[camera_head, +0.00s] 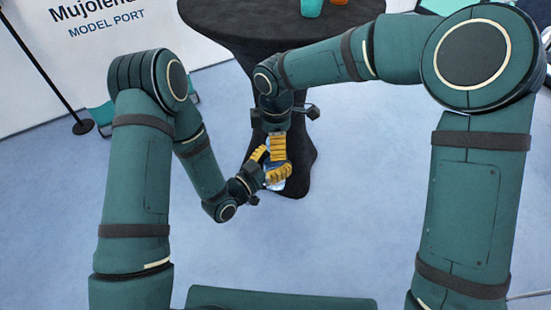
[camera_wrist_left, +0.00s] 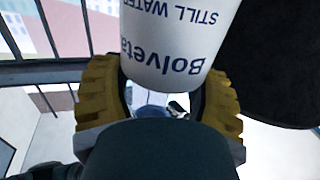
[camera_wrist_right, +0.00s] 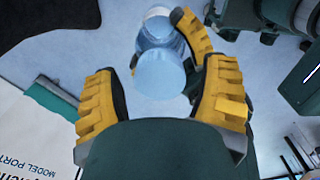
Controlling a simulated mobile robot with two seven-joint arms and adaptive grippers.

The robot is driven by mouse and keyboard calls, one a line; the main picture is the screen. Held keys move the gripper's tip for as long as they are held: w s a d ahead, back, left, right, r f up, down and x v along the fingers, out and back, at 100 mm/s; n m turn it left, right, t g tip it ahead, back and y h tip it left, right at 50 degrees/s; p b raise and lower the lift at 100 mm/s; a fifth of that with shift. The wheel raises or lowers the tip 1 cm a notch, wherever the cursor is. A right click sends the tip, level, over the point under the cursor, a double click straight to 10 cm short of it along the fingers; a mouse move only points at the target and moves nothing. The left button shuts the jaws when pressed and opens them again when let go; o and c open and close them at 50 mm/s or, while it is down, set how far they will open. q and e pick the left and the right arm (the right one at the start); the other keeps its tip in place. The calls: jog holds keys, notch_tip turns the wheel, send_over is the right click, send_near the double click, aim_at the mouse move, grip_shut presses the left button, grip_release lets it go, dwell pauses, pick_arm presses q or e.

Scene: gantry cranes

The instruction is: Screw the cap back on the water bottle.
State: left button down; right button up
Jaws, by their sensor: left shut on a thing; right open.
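The water bottle (camera_wrist_left: 175,45) fills the upper middle of the left wrist view, its white "Bolveta still water" label upside down there. My left gripper (camera_head: 266,168) is shut on the bottle; its yellow fingers lie on either side of it in the left wrist view. My right gripper (camera_head: 279,150) points down from above, close to the left one. In the right wrist view its fingers are open, and a flat, round, light-blue end (camera_wrist_right: 162,80) of the bottle faces it between them. I cannot tell whether that is the cap. In the head view the fingers hide most of the bottle.
A round table with a black cloth (camera_head: 230,22) stands behind the grippers. A teal cup (camera_head: 311,8) and an orange item (camera_head: 339,2) are on it. A white banner (camera_head: 60,70) and a black post base (camera_head: 83,127) are at left. Blue floor around is clear.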

grip_shut()
jog(key=m, duration=1.1)
jog(key=shift+c, duration=0.2)
grip_release()
